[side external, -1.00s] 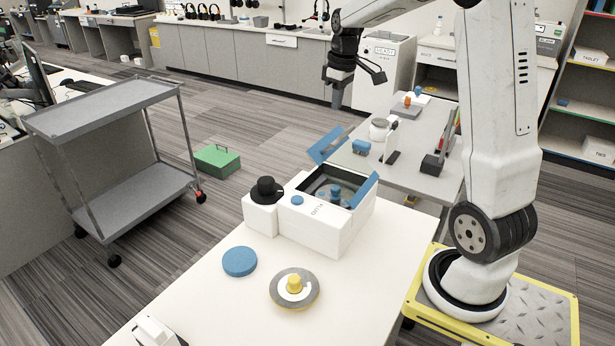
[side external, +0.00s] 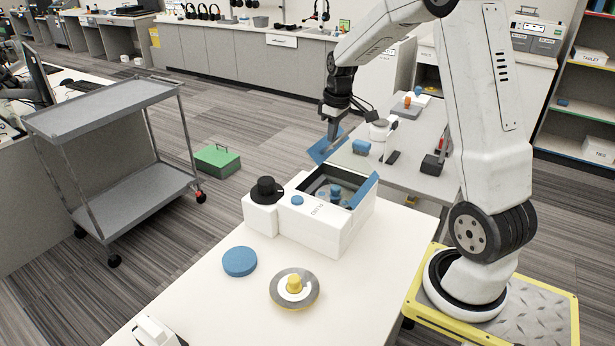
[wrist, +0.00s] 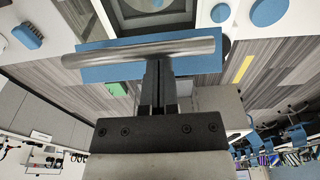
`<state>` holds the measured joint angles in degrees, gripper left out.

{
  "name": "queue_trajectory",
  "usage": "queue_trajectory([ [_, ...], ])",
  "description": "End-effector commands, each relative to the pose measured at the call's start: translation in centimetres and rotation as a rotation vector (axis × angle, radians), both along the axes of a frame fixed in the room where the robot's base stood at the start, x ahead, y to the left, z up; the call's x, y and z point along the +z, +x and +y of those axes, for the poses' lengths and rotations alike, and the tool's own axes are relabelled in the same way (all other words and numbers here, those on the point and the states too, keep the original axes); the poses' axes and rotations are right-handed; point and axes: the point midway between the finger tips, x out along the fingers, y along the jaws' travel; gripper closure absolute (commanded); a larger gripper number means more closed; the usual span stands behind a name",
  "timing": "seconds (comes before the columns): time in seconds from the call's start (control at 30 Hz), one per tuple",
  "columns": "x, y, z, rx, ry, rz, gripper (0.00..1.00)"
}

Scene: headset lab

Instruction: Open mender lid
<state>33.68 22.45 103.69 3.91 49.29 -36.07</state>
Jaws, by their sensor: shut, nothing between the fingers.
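The mender (side external: 315,232) is a white box on the white table, with a dark-rimmed opening in its top. A blue flap (side external: 362,190) stands tilted at the right side of the opening. Another blue panel (side external: 322,150) is raised at the far edge; I cannot tell how it is joined to the box. My gripper (side external: 332,133) is shut and empty, with its fingertips at this far panel. In the wrist view the fingers (wrist: 158,72) reach a blue panel (wrist: 108,73) with a metal bar (wrist: 130,50) along it. Contact is unclear.
A black knob (side external: 266,187) stands on the mender's left part. A blue disc (side external: 239,261) and a grey disc with a yellow knob (side external: 294,288) lie on the near table. A grey table (side external: 410,175) with small items stands behind. A grey cart (side external: 110,100) is at left.

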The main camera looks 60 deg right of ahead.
Motion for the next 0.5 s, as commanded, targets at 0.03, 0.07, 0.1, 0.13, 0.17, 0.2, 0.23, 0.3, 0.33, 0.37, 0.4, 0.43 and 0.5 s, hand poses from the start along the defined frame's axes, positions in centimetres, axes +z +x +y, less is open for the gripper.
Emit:
queue_trajectory([
  [0.03, 0.00, 0.00, 0.00, 0.000, 0.000, 0.000, 1.00],
  [0.07, 0.00, 0.00, 0.00, 0.000, 0.000, 0.000, 1.00],
  [0.1, 0.00, 0.00, 0.00, 0.000, 0.000, 0.000, 1.00],
  [0.13, 0.00, 0.00, -0.01, 0.000, 0.000, 0.000, 1.00],
  [0.17, 0.01, -0.01, -0.01, 0.000, 0.000, 0.000, 1.00],
  [0.2, 0.02, -0.01, -0.01, 0.000, 0.000, 0.000, 1.00],
  [0.23, 0.03, -0.02, -0.01, 0.000, 0.000, -0.001, 1.00],
  [0.3, 0.07, -0.09, -0.02, -0.001, 0.000, -0.004, 1.00],
  [0.33, 0.10, -0.13, -0.02, -0.001, 0.000, -0.007, 1.00],
  [0.37, 0.13, -0.17, -0.03, -0.001, 0.000, -0.010, 1.00],
  [0.4, 0.19, -0.25, -0.04, -0.001, 0.000, -0.015, 1.00],
  [0.43, 0.24, -0.32, -0.05, -0.002, 0.000, -0.020, 1.00],
  [0.5, 0.39, -0.59, -0.06, -0.002, 0.000, -0.032, 1.00],
])
